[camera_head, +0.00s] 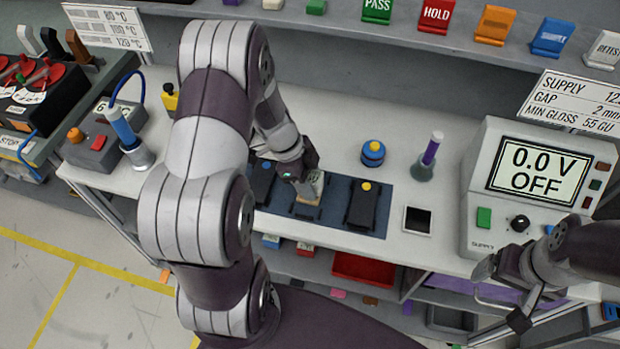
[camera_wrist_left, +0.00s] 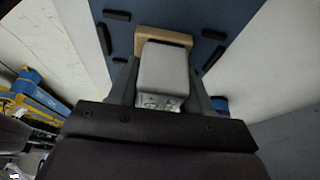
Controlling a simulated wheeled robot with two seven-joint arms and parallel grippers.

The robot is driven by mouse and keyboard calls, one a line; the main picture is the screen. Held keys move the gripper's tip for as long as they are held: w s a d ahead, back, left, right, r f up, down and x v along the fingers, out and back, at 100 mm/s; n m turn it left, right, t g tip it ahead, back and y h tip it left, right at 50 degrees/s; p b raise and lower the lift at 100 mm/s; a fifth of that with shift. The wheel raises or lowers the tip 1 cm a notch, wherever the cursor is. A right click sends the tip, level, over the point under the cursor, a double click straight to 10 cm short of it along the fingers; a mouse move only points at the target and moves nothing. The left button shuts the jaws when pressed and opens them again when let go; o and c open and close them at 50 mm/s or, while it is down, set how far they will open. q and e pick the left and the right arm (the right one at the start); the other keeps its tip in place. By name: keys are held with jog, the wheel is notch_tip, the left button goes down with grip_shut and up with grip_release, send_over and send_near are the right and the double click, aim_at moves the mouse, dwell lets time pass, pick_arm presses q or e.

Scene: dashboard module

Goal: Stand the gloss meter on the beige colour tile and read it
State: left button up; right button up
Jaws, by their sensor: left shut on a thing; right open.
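My left gripper (camera_head: 306,184) is shut on the gloss meter (camera_wrist_left: 165,72), a grey block that shows between its fingers in the left wrist view. The beige colour tile (camera_wrist_left: 163,34) shows just beyond the meter's far end, over the blue mat. I cannot tell whether meter and tile touch. In the head view the held block (camera_head: 314,184) is over the middle of the mat, partly hidden by the gripper. Its readout is not legible. My right gripper (camera_head: 502,294) is open and empty at the lower right, in front of the supply unit.
The blue mat (camera_head: 334,222) carries dark modules to the left (camera_head: 262,182) and right (camera_head: 363,204) of the middle place. A blue-capped pot (camera_head: 373,152) and a purple-handled tool (camera_head: 430,155) stand behind. The supply unit (camera_head: 480,190) reads 0.0 V OFF.

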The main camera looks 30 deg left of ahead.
pick_arm(q)
jog(key=shift+s+d+f, duration=0.1)
jog(key=o, duration=1.1)
jog(key=shift+o, duration=0.2)
jog(key=shift+r, duration=0.35)
jog(key=v, duration=1.1)
jog(key=s+d+f+n+y, duration=0.1)
jog(key=s+d+n+y, duration=0.3)
jog(key=s+d+n, duration=0.4)
jog(key=shift+d+n+b, duration=0.45)
jog(key=shift+d+n, duration=0.25)
jog(key=shift+n, duration=2.9)
